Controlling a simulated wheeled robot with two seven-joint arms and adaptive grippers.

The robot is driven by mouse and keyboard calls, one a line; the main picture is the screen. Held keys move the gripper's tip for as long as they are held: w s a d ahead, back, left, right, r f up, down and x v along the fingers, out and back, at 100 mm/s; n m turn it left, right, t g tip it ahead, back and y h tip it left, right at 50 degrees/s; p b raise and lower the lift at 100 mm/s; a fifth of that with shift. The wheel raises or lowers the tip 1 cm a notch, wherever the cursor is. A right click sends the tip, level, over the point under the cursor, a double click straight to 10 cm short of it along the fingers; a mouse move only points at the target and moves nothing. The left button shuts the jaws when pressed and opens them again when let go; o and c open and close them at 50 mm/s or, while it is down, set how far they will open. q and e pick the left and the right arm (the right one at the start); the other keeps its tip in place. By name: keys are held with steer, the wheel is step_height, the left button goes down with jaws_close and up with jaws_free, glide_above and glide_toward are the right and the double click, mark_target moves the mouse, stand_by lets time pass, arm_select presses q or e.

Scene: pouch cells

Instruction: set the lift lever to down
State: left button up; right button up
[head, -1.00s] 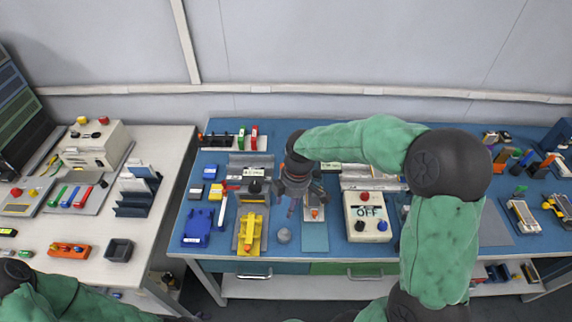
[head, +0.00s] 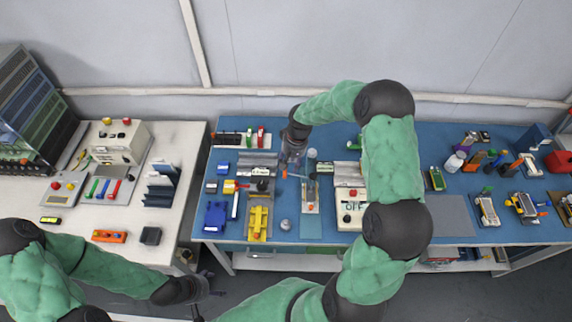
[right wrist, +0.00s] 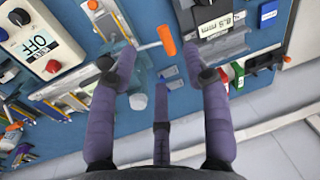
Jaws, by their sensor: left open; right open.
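A lever with an orange grip (right wrist: 166,40) and a pale rod shows in the right wrist view, just beyond my fingertips. In the head view its orange grip (head: 285,174) sticks out to the left of a small stand (head: 310,200), the rod lying roughly level. I take it for the lift lever; no label is readable. My right gripper (head: 291,162) is open and empty, above the back of the blue table, close behind the grip; its fingers (right wrist: 165,75) appear apart from the lever. My left gripper (head: 215,284) is open and empty, low in front of the tables.
A yellow device (head: 258,222) and a blue block (head: 215,217) lie to the left. A grey knob-like piece (head: 286,225) is in front. A white table (head: 120,215) stands at left.

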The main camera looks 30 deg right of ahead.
mark_target(286, 174)
arm_select(q)
step_height(286, 174, up, 4)
steer(key=p, duration=0.3)
arm_select(e)
steer(key=f, duration=0.3)
steer(key=w+f+m, duration=0.1)
steer(key=f, duration=0.2)
steer(key=f+m, duration=0.1)
steer(key=f, duration=0.3)
steer(key=shift+w+a, duration=0.3)
steer(key=shift+a, duration=0.1)
jaws_close()
